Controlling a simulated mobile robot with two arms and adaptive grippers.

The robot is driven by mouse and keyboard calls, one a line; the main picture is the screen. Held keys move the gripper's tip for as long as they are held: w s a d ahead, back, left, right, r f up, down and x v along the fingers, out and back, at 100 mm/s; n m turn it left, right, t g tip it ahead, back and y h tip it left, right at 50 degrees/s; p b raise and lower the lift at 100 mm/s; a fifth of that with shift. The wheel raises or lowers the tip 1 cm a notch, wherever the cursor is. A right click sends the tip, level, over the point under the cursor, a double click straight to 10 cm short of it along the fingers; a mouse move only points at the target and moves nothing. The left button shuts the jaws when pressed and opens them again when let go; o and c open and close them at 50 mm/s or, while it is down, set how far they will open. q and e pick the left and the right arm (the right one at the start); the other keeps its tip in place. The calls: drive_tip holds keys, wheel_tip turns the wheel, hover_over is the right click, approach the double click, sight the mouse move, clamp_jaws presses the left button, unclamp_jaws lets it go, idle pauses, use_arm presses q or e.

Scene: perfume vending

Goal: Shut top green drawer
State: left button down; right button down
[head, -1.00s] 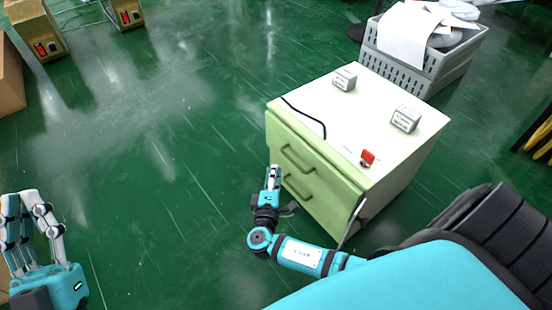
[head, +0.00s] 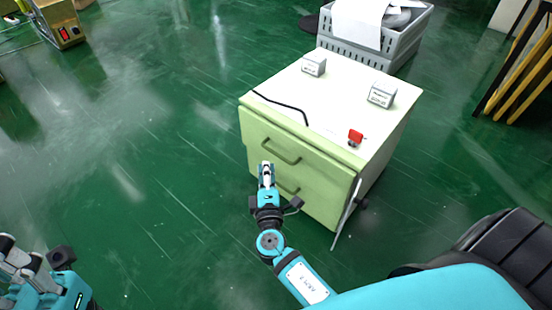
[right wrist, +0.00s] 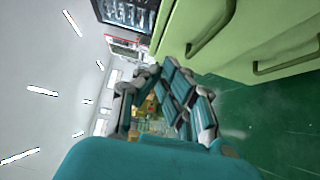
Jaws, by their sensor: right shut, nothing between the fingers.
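The pale green two-drawer cabinet stands on the floor in the middle of the head view. Its top green drawer (head: 262,135) looks nearly flush with the cabinet; whether a small gap remains I cannot tell. The top drawer's bar handle (head: 281,152) is in plain view. My right gripper (head: 266,168) is shut and empty, in front of the drawer fronts and left of the lower handle (head: 288,188). Contact is unclear. In the right wrist view its fingers (right wrist: 153,78) converge beside the green fronts and handles. My left gripper (head: 30,265) is at the bottom left, partly cut off.
The white cabinet top (head: 330,100) carries two small grey-white boxes, a red item (head: 355,137) and a black cable. A grey crate (head: 385,45) stands behind it. Yellow-and-black bars (head: 520,60) are at the upper right. The green floor left of the cabinet is clear.

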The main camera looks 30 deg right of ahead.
drive_tip(key=b, duration=0.1)
approach(278, 126)
drive_tip(key=w+a, duration=0.3)
drive_tip(key=a, duration=0.1)
drive_tip(key=shift+w+d+r, duration=0.1)
drive_tip(key=shift+w+d, duration=0.2)
drive_tip(key=shift+d, duration=0.4)
drive_tip(key=shift+w+d, duration=0.3)
drive_tip(key=shift+d, duration=0.35)
drive_tip(key=shift+w+d, duration=0.3)
drive_tip(key=shift+d, duration=0.4)
drive_tip(key=shift+w+d+b, duration=0.2)
drive_tip(key=shift+d+b, duration=0.05)
drive_tip(key=shift+d, duration=0.2)
drive_tip(key=shift+w+d+b, duration=0.2)
drive_tip(key=shift+d, duration=0.3)
drive_tip(key=shift+w+d+r, duration=0.1)
drive_tip(key=shift+d+r, duration=0.05)
drive_tip(key=shift+d, duration=0.1)
